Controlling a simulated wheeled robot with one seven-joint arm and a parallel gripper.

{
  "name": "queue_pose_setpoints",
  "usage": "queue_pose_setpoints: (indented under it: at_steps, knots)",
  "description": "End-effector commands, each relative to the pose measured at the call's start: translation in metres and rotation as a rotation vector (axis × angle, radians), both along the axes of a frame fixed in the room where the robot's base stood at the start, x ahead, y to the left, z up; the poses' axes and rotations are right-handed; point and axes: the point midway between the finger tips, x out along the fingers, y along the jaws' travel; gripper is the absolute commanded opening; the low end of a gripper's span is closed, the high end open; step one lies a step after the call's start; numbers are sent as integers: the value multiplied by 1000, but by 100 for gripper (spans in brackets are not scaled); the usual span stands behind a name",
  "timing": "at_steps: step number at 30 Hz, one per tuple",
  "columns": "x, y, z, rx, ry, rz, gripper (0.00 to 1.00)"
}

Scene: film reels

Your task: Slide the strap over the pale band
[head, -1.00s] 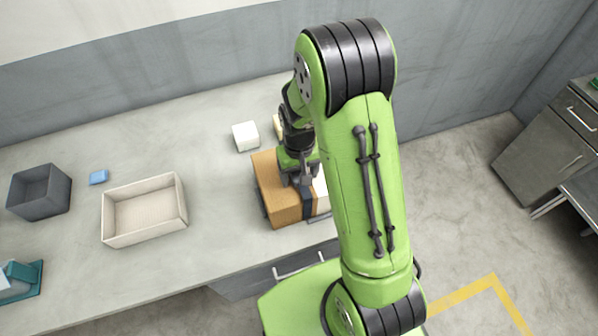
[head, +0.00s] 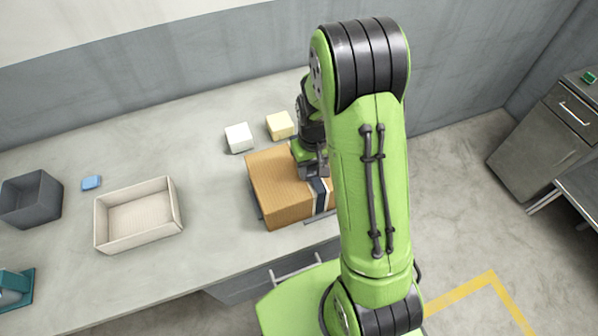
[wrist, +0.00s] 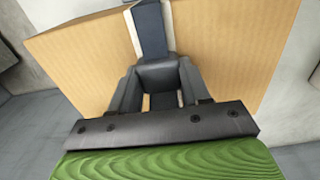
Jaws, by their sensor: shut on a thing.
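A tan box (head: 277,188) stands on the counter. A dark navy strap (head: 320,195) runs over its top and down its front face. The pale band (head: 311,198) shows as a thin white strip along the strap's edge. In the wrist view the strap (wrist: 150,30) lies over the band, with white edges (wrist: 131,30) showing on both sides. My gripper (head: 316,172) is at the box top, shut on a dark grey raised part of the strap (wrist: 158,75). My arm hides the right part of the box in the head view.
A white block (head: 239,138) and a yellow block (head: 280,125) stand behind the box. An open cream tray (head: 170,232), a blue piece (head: 91,183), a dark grey bin (head: 30,200) and a teal object (head: 15,288) are to the left. The counter between box and tray is clear.

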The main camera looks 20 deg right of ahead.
Motion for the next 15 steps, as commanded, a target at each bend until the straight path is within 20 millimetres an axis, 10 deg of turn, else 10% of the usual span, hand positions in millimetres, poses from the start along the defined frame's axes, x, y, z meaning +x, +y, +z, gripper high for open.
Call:
queue_pose_setpoints:
  at_steps: [8, 9, 15]
  knots:
    - [0, -2, 0, 1, -1, 0, 0]
    - [0, -2, 0, 1, -1, 0, 50]
    - [0, -2, 0, 1, -1, 0, 72]
